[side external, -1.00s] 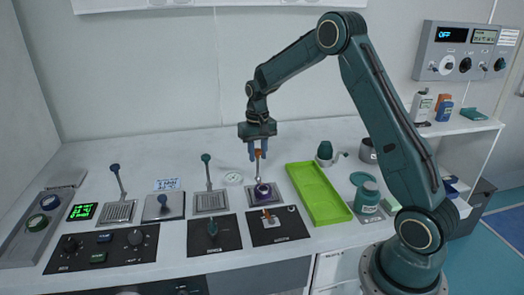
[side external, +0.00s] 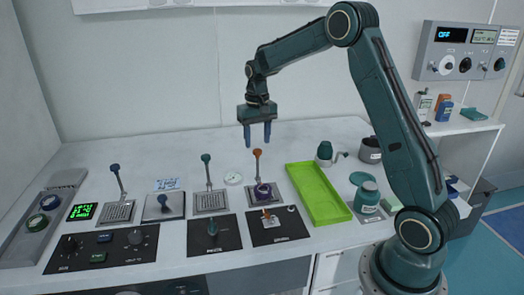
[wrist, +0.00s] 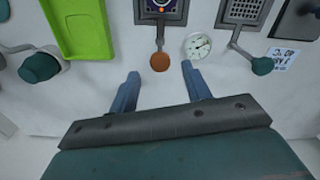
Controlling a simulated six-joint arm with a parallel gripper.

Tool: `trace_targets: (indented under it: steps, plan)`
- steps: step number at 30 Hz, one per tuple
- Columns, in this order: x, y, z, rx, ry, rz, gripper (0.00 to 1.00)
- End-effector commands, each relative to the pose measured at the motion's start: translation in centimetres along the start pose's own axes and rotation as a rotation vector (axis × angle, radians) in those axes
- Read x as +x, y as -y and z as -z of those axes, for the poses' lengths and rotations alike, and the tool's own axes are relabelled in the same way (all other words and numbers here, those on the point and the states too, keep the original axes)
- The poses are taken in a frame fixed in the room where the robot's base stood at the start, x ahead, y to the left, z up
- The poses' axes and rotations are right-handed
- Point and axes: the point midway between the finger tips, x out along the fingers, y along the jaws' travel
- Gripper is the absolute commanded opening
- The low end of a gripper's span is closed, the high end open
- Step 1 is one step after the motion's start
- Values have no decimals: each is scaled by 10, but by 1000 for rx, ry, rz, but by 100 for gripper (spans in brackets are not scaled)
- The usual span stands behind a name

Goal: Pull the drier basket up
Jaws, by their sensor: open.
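A basket with an orange-knobbed upright handle (side external: 257,155) stands on the right control panel, with a purple ring-like item (side external: 263,190) in it. No label that I can read says which basket is the drier's. My gripper (side external: 257,143) is open and empty just above the orange knob, its blue fingers pointing down. In the wrist view, the orange knob (wrist: 160,62) shows ahead of the gap between the open fingers (wrist: 160,72), apart from both. Part of the basket's panel is cut off at the top of that view.
A small round dial (side external: 233,178) lies beside the orange-handled basket.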

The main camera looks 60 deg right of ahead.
Motion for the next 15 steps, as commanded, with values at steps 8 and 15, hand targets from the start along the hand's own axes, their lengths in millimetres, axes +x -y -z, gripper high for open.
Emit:
trace_targets:
  steps: [8, 15]
  plan:
    - [-50, 0, 1, 0, -6, 1, 48]
    - [-79, 0, 1, 0, -4, 1, 48]
